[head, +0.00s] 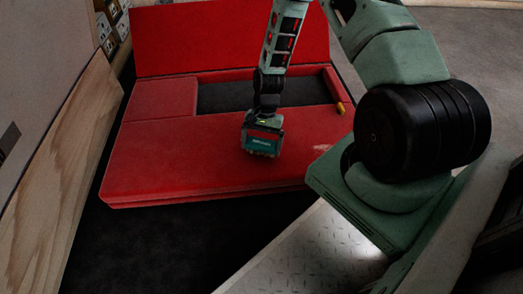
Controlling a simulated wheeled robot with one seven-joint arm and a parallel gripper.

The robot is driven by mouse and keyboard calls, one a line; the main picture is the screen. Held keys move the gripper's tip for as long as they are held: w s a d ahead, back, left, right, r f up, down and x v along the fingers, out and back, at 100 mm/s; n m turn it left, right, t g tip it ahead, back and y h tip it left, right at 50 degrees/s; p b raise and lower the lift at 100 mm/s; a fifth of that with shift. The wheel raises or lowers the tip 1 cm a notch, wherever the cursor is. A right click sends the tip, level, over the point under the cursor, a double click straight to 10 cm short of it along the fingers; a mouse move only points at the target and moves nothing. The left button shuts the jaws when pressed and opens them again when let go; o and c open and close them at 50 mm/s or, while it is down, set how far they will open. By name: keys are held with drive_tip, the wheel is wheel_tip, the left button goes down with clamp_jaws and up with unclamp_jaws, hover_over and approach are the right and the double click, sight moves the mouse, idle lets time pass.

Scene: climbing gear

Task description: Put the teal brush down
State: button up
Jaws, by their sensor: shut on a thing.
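The teal brush (262,143) is at the lower end of my arm, over the front part of a red padded mat (165,158). Its bristle side seems to face down. My gripper (264,121) is above the brush and shut on it. The fingertips are small and dark here, and partly hidden by the brush. I cannot tell whether the bristles touch the red surface or hang just above it.
The red mat has an upright back panel (200,40) and a dark recess (225,97) behind the brush. A wooden board edge (65,175) runs along the left. The red surface left of the brush is clear.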

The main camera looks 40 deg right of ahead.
drive_tip(key=shift+f+b, duration=0.3)
drive_tip(key=shift+f, duration=0.7)
drive_tip(key=shift+f, duration=0.2)
drive_tip(key=o, duration=0.6)
